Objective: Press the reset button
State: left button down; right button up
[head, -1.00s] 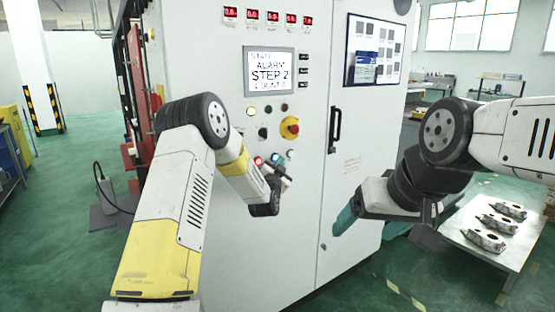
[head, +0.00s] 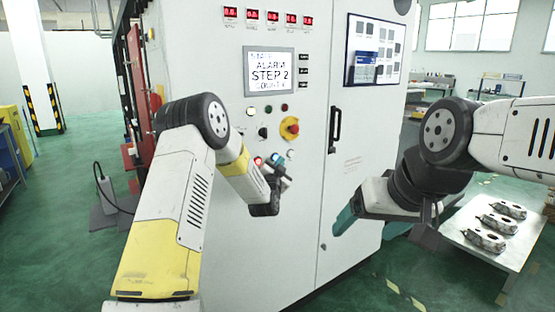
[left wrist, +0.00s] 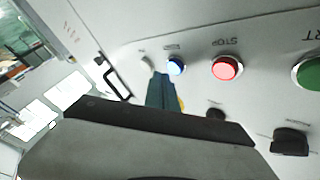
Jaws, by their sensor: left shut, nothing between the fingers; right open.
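The blue button (left wrist: 176,67) is on the pale cabinet panel in the left wrist view, beside the red STOP button (left wrist: 227,68). Its small label is too blurred to read. My left gripper (left wrist: 158,80) is shut and empty, its teal fingers close to the blue button's lower left in the picture. I cannot tell whether they touch it. In the head view my left gripper (head: 281,170) is at the panel's lower buttons and partly covers them. My right gripper (head: 343,219) is open, low in front of the cabinet's right part, away from the buttons.
The cabinet screen (head: 269,73) reads ALARM, STEP 2. A green button (left wrist: 308,72) and a black knob (left wrist: 290,141) are farther right in the wrist view. A table (head: 482,249) with castings stands right.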

dwell(0.8)
pick_arm(q)
jog(key=shift+w+a, duration=0.25)
jog(key=shift+w, duration=0.1)
jog(key=shift+w+a, duration=0.3)
jog(key=shift+w, duration=0.05)
dwell(0.8)
jog(key=shift+s+d, duration=0.5)
jog(key=shift+s, duration=0.2)
jog(key=s+d, duration=0.1)
jog(key=s, duration=0.1)
jog(key=s+d, duration=0.2)
dwell(0.4)
jog(key=shift+r, duration=0.1)
dwell(0.4)
